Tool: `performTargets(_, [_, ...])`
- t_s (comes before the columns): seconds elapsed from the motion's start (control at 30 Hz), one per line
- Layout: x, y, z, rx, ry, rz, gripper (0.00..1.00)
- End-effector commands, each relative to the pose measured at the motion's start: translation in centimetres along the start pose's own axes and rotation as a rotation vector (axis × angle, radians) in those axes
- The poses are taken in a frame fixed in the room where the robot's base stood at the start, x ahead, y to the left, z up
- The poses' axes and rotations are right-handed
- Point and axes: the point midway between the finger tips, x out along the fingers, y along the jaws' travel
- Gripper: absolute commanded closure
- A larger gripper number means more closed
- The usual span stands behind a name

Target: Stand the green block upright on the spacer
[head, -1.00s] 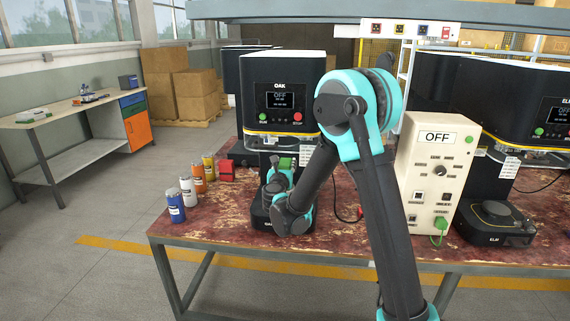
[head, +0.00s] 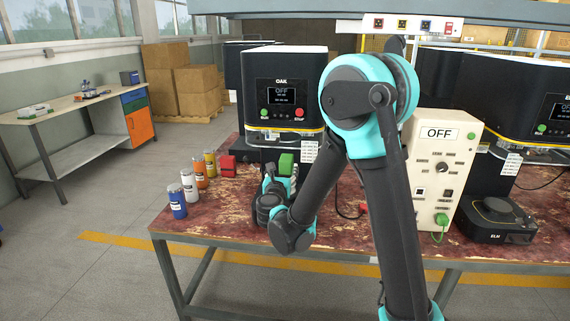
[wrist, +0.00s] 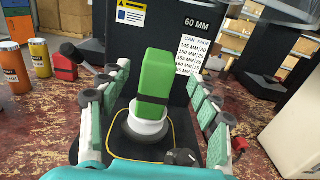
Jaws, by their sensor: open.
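The green block (wrist: 154,82) stands upright on a white round spacer (wrist: 147,125) in the wrist view, with its long side vertical. The spacer rests on the dark base of the OAK machine. My gripper (wrist: 158,88) is open, with one finger row on each side of the block and a visible gap on both sides. In the head view, the block (head: 286,164) shows just beyond my gripper (head: 276,184). The spacer is hidden there behind my gripper and arm.
The OAK machine (head: 285,92) rises directly behind the block. A red block (head: 228,166) and several cans (head: 190,185) stand to the left. A control box (head: 440,165) marked OFF stands to the right. The table's front edge is clear.

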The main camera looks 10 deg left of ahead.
Motion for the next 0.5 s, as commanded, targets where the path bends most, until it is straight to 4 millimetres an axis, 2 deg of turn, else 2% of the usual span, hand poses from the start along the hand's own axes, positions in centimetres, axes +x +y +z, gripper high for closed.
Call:
performTargets(0.1, [-1.8,0.1,0.0,0.0,0.0,0.002,0.37])
performTargets(0.2, [-2.6,0.0,0.0,0.0,0.0,0.0,0.37])
performTargets(0.5, [-3.2,0.0,0.0,0.0,0.0,-0.001,0.37])
